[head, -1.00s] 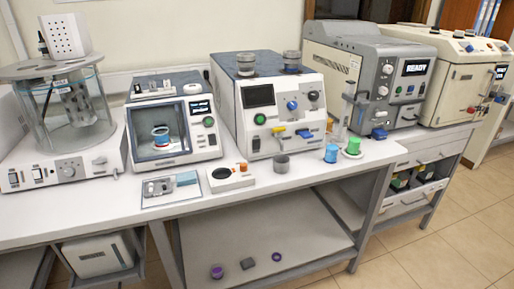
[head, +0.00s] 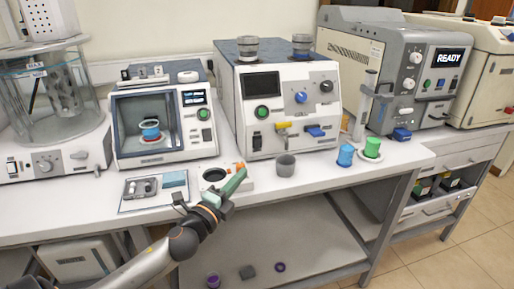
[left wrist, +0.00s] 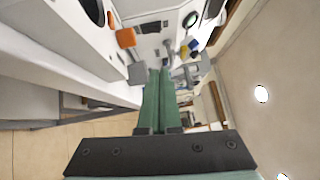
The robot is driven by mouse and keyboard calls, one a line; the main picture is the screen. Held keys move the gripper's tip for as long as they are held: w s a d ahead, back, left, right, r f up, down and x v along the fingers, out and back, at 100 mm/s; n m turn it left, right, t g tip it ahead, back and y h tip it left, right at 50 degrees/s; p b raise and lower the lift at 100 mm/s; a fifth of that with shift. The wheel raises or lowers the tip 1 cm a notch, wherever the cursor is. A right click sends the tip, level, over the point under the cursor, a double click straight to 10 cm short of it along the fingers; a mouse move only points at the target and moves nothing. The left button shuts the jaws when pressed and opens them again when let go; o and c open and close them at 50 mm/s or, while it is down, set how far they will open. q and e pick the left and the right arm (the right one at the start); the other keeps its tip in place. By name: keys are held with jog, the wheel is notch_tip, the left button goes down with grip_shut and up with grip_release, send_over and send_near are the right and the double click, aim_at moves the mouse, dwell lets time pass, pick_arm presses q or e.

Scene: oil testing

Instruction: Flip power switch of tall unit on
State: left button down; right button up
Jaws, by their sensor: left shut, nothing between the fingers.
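A tall white unit (head: 280,135) with a blue-black top stands at mid-bench. Its front has a dark screen, a green button (head: 262,113), a black rocker switch (head: 257,142) below the button, a yellow lever and blue parts. I cannot tell which way the rocker is set. My left gripper (head: 242,172) has green fingers and is shut and empty. In the left wrist view the shut fingers (left wrist: 159,72) point toward the unit's front. My right gripper is not in view.
A grey cup (head: 285,165), a blue cup (head: 345,155) and a green cup (head: 372,146) stand right of my left gripper. A smaller windowed unit (head: 160,125) stands to the left. A grey READY machine (head: 400,75) stands to the right.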

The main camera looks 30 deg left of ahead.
pick_arm(q)
jog(key=p, duration=0.1)
send_near(260, 140)
jog(key=w+d, duration=0.3)
jog(key=shift+w+r, duration=0.1)
jog(key=shift+w, duration=0.2)
jog(key=shift+w+a+r, duration=0.15)
jog(key=shift+w+a, duration=1.1)
jog(key=shift+a, duration=0.2)
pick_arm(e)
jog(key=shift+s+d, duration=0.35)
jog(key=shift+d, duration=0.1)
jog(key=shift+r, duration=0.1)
pick_arm(q)
jog(key=shift+w+a+r+p, duration=0.15)
jog(key=shift+r+p, duration=0.2)
jog(key=shift+p, duration=0.65)
jog(key=shift+f+n, duration=0.15)
jog(key=shift+n, duration=0.15)
jog(key=shift+f, duration=0.1)
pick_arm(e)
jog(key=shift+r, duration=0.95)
